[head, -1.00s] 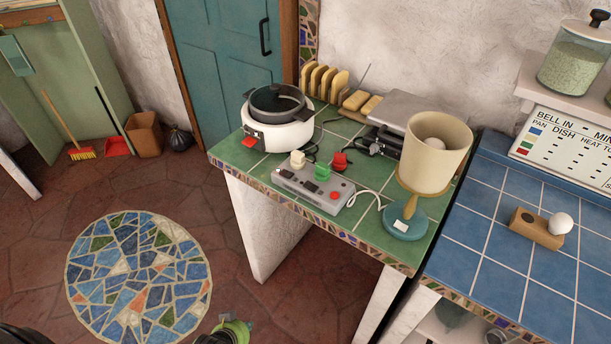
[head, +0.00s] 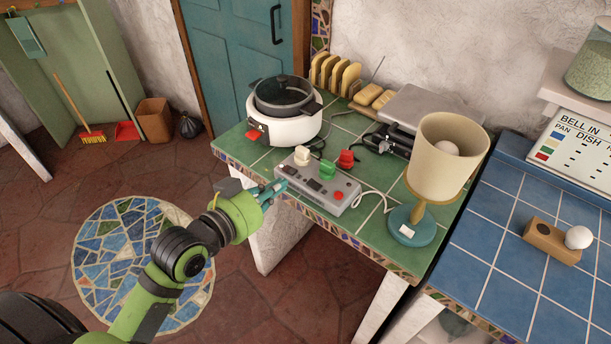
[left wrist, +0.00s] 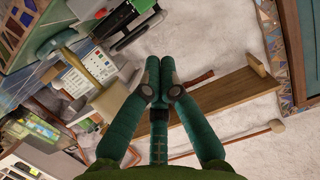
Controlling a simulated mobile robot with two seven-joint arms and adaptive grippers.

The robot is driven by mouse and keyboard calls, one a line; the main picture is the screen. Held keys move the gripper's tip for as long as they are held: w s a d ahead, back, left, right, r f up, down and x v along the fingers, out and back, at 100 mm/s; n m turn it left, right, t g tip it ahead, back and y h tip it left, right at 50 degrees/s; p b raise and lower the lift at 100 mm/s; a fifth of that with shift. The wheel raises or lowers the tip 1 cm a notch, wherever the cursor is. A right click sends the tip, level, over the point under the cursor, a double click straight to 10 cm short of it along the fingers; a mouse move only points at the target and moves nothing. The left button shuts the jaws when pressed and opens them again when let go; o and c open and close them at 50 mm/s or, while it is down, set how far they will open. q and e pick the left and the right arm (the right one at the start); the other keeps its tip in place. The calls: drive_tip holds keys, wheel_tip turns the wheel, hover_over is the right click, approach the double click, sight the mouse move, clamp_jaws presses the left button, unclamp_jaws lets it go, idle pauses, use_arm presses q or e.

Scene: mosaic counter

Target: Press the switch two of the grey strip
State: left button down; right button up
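The grey strip (head: 322,194) lies on the green tiled counter near its front edge. A white plug (head: 302,155), a green plug (head: 327,169) and a red plug (head: 346,159) stand along its back side. Small dark switches and a round red button (head: 338,196) show on its top. My left gripper (head: 277,188) is at the strip's left front end, fingers pointing right; I cannot tell if it touches. In the left wrist view its teal fingers (left wrist: 160,80) are together with nothing visible between them. My right gripper is not in view.
A white cooker (head: 285,125) stands behind the strip to the left. A lamp (head: 410,226) stands to the right, with a white cable beside it. A black and grey appliance (head: 390,140) and a toast rack (head: 335,75) are behind. Blue tiles (head: 480,235) continue at right.

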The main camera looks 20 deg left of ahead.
use_arm(q)
drive_tip(key=p, duration=0.3)
hover_over(314, 184)
drive_tip(key=s+a, duration=0.2)
wheel_tip(314, 184, down, 2)
drive_tip(key=f, duration=0.3)
drive_tip(key=shift+w+d+f, duration=0.1)
drive_tip(key=shift+w+f, duration=0.15)
drive_tip(key=shift+f, duration=0.45)
